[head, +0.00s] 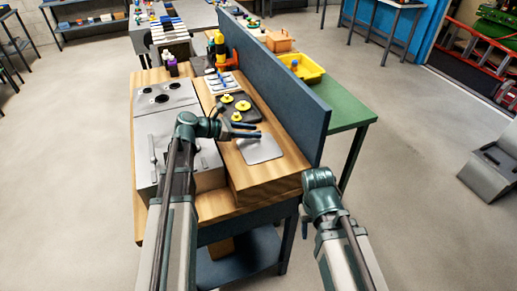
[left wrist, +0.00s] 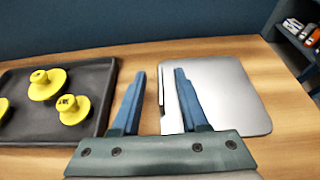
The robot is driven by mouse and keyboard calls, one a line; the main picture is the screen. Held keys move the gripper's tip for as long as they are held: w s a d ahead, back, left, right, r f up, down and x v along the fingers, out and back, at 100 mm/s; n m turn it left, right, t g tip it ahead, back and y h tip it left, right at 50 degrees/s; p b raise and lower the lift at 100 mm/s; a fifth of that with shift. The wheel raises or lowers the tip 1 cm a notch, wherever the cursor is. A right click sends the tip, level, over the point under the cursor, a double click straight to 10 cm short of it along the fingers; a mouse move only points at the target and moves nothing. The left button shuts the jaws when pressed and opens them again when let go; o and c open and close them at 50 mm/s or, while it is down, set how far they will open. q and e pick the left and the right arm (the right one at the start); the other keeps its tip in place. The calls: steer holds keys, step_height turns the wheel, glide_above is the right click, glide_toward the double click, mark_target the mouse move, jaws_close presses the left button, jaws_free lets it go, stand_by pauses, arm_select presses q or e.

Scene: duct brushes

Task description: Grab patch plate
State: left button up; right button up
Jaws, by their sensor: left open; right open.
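The patch plate, a flat silver-grey plate with rounded corners (head: 262,149), lies on the raised wooden shelf of the bench. It also shows in the left wrist view (left wrist: 232,90). My left gripper (head: 260,131) is open and empty, at the plate's far edge in the head view. In the left wrist view, the fingers (left wrist: 160,74) straddle a thin upright strip at the plate's left edge; the right finger overlaps the plate, the left finger is over wood. I cannot tell whether they touch it. My right gripper (head: 305,228) is small and dark, hanging beside the bench's right end.
A black tray (left wrist: 50,78) with yellow round brushes (head: 242,105) sits just beyond the plate. A blue panel (head: 290,85) rises along the shelf's right side. A grey metal duct box (head: 165,125) stands left. A yellow bin (head: 303,68) is on the green table behind.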

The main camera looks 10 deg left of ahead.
arm_select(q)
jaws_close()
stand_by(1.4)
